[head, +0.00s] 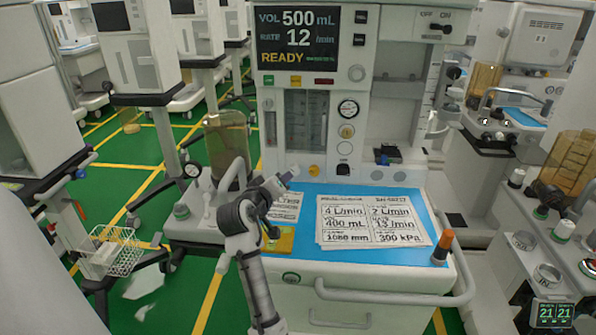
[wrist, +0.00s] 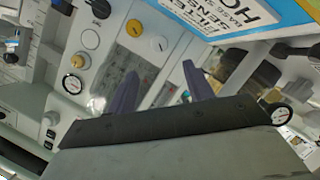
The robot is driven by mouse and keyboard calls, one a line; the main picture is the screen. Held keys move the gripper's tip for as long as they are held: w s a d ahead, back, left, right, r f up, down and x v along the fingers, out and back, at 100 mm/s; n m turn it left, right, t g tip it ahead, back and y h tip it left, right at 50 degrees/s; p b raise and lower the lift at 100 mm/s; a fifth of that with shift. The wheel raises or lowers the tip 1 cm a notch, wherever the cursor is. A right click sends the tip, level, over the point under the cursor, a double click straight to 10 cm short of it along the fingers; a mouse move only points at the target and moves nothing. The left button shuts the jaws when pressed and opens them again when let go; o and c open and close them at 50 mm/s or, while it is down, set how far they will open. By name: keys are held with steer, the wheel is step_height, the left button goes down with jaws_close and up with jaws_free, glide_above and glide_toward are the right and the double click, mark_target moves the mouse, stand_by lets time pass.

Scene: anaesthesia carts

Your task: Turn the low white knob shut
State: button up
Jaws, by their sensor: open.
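The low white knob (wrist: 159,44) shows in the wrist view on the pale machine front, beside a yellow knob (wrist: 134,28). In the head view the yellow knob (head: 314,171) sits low on the panel; I cannot clearly make out the white knob, which is near my gripper's tip. My gripper (wrist: 160,80) is open, with two dark purple fingers apart and nothing between them. In the wrist view the white knob appears ahead of the gap between the fingers; I see no contact. In the head view my gripper (head: 284,178) is just in front of the lower panel.
A blue work surface (head: 438,256) with printed sheets (head: 372,220) lies below the panel. A gauge (head: 348,108) and black knob (head: 343,155) are right of the flow tubes. An orange-topped item (head: 442,245) stands at the right corner. An amber canister (head: 227,145) is at left.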

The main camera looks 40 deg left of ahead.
mark_target(294, 171)
steer(key=p+x, duration=0.2)
steer(key=x, duration=0.9)
steer(key=shift+w, duration=0.1)
steer(key=c, duration=1)
